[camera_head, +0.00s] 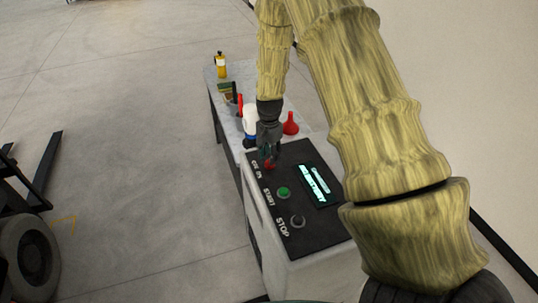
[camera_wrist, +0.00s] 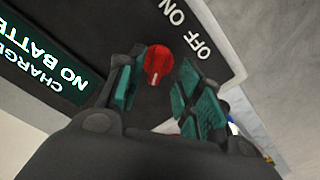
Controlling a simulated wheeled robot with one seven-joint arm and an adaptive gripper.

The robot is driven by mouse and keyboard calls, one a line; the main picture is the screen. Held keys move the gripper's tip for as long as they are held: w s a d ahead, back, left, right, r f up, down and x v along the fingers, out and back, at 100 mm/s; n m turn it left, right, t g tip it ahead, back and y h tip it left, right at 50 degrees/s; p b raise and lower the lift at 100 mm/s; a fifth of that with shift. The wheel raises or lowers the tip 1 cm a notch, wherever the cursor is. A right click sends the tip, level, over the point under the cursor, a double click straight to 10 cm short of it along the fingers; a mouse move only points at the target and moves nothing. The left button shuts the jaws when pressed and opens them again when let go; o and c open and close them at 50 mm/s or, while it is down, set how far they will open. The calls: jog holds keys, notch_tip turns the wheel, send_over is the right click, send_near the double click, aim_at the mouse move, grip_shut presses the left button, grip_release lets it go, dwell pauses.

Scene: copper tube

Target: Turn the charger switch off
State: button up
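The charger switch is a red round knob (camera_wrist: 158,64) with a pale mark, on the charger's black panel, with "OFF ON" lettering beside it. A little of the red knob also shows below my gripper in the head view (camera_head: 268,164). The charger (camera_head: 314,272) is a pale cabinet with a black top panel. My gripper (camera_wrist: 161,72) is open, pointing at the panel, with one green-padded finger on each side of the knob. Gaps show between the knob and both pads. In the head view my gripper (camera_head: 269,150) is right over the knob; its exact height is unclear.
The panel has a green START button (camera_head: 283,192), a dark STOP button (camera_head: 297,221) and a lit screen (camera_head: 318,185). Behind, a table (camera_head: 215,75) holds a red funnel (camera_head: 291,124), a white bottle (camera_head: 249,119) and a yellow bottle (camera_head: 221,66). A forklift-like machine (camera_head: 28,250) stands left.

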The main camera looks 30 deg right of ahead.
jog(key=shift+s+f, duration=0.35)
jog(key=shift+s, duration=0.1)
jog(key=shift+w+f, duration=0.4)
jog(key=shift+f, duration=0.2)
jog(key=shift+s+r, duration=0.15)
jog(key=shift+s, duration=0.05)
jog(key=shift+c, duration=1)
grip_shut()
